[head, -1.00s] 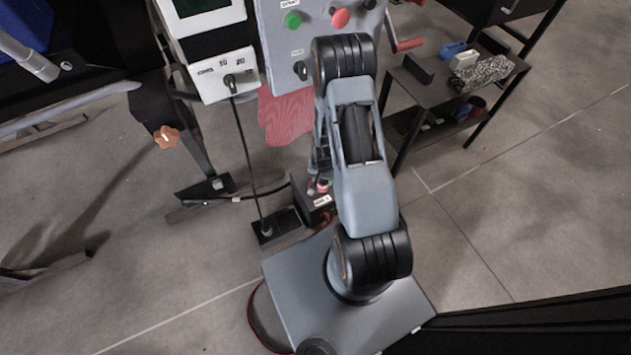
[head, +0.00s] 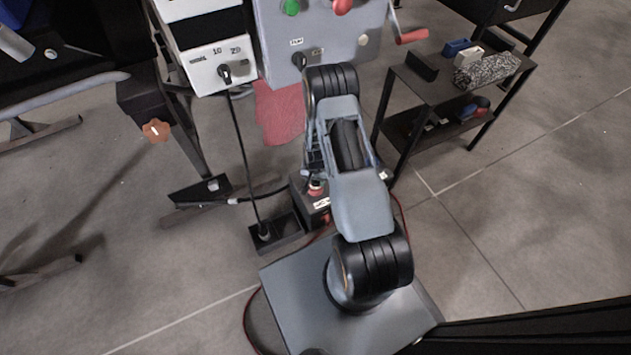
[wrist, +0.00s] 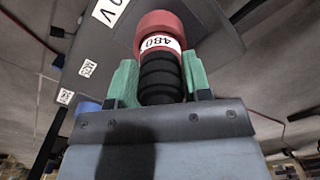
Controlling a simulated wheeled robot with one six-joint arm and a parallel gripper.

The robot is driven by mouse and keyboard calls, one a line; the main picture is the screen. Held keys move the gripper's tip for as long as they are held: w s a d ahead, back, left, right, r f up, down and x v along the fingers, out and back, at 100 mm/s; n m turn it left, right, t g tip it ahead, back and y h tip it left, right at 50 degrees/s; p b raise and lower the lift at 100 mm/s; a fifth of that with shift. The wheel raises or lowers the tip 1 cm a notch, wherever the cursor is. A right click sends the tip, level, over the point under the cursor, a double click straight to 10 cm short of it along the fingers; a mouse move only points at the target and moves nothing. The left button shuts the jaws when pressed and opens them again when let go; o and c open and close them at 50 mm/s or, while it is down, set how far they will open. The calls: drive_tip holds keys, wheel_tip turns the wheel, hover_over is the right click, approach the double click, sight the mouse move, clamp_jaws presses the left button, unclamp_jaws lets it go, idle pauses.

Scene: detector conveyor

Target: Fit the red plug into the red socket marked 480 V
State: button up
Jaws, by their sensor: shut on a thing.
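The red plug (wrist: 158,24) shows in the wrist view, with a black ribbed grip and a white band reading 480, upside down. My gripper (wrist: 158,88) is shut on the ribbed grip, one green finger on each side. The plug's red end points away from my gripper, over a dark grey surface (wrist: 205,32). A white label ending in V (wrist: 108,9) lies on that surface, left of the plug. I cannot make out the red socket; the plug may hide it. In the head view my arm hides the gripper and plug.
In the head view, a black box with a red button (head: 316,190) stands on the floor beside my arm. A grey control panel (head: 330,35) stands beyond it. A black shelf table (head: 425,95) is at right, with clear floor in front. A red cable (head: 248,318) curves round my base.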

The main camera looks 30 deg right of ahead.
drive_tip(key=shift+f, duration=0.15)
drive_tip(key=o, duration=1.1)
